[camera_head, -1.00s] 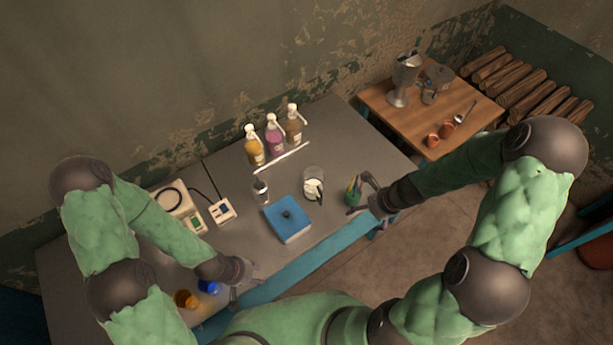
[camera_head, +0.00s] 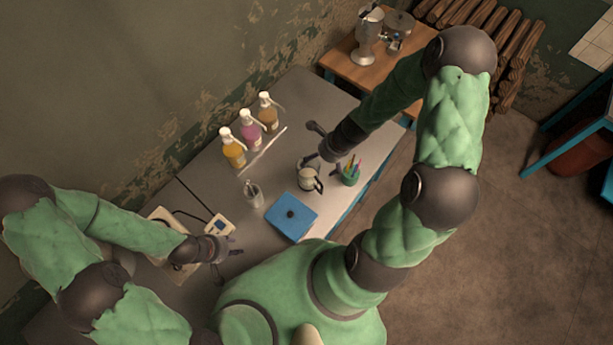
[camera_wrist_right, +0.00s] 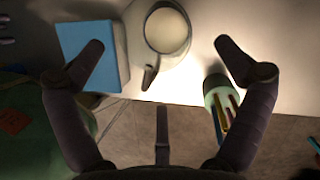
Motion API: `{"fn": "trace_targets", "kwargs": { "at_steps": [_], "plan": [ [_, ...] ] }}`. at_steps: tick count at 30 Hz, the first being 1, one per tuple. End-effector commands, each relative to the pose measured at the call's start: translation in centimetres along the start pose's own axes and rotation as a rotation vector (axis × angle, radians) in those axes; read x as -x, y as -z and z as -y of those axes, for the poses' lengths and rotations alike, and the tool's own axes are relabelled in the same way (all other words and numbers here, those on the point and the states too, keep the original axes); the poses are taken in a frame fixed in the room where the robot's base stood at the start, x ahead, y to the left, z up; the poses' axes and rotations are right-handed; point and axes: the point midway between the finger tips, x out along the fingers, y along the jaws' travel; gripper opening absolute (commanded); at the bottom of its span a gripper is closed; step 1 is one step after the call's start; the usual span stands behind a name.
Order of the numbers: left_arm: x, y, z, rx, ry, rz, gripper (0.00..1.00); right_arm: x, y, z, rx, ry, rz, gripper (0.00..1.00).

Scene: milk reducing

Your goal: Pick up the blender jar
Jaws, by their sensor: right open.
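The jar (camera_head: 307,178), a pale vessel with white contents and a dark handle, stands upright on the grey table; I take it for the blender jar. My right gripper (camera_head: 320,142) is open and empty just behind it in the head view. In the right wrist view the jar (camera_wrist_right: 166,30) shows between and beyond the spread fingers of my right gripper (camera_wrist_right: 158,46), its handle pointing down toward me. No contact shows. My left gripper (camera_head: 234,245) appears open and empty over the left part of the table.
A blue box (camera_head: 292,216) stands left of the jar, and a green cup of pens (camera_head: 350,174) is close on its right. A small metal-looking cup (camera_head: 253,194) and several bottles (camera_head: 249,131) stand farther left and back. A wooden table (camera_head: 343,68) is behind.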

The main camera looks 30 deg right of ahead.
Motion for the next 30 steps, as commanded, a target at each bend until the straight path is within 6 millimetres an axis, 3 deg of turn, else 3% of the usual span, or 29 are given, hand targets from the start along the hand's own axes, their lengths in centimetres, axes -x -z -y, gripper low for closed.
{"fn": "trace_targets", "kwargs": {
  "at_steps": [3,10,18,29,30],
  "plan": [
    [-0.9,0.1,0.3,0.0,0.0,-0.001,0.4,-1.7,0.0,0.0,0.002,0.001,0.0,1.0],
    [-1.4,0.1,0.5,0.0,0.0,-0.002,0.4,-3.0,0.0,0.0,0.001,0.001,0.0,1.0],
    [-2.9,0.2,1.0,0.0,0.0,-0.002,0.4,-6.7,-0.2,-0.1,0.002,0.002,0.0,1.0],
    [-3.0,0.2,1.1,0.0,0.0,-0.002,0.4,-7.3,-0.2,-0.1,0.001,0.003,0.0,1.0],
    [-3.0,0.2,1.1,0.0,0.0,-0.002,0.4,-7.3,-0.2,-0.1,0.001,0.002,0.0,0.89]
  ]
}}
